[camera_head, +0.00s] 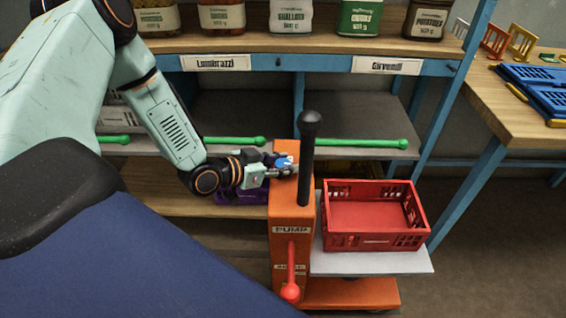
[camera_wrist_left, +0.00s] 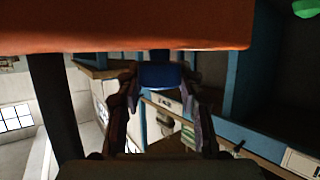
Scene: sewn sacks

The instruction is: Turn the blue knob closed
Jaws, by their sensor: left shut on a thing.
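The blue knob (camera_head: 286,160) sits at the top of the orange pump column (camera_head: 285,215), partly hidden by my gripper in the head view. My left gripper (camera_head: 283,169) reaches it from the left and is shut on it. In the left wrist view the blue knob (camera_wrist_left: 160,76) lies between the tips of the two fingers, just below the orange body (camera_wrist_left: 130,27) in the picture. The knob's marking, if any, is too small to read. My right gripper is in neither view.
A black lever (camera_head: 308,165) with a round top stands beside the knob, close to my gripper. A red lever (camera_head: 291,270) hangs on the column's front. A red crate (camera_head: 372,243) rests on a white platform (camera_head: 415,262) at right. Shelves with jars and green rods stand behind.

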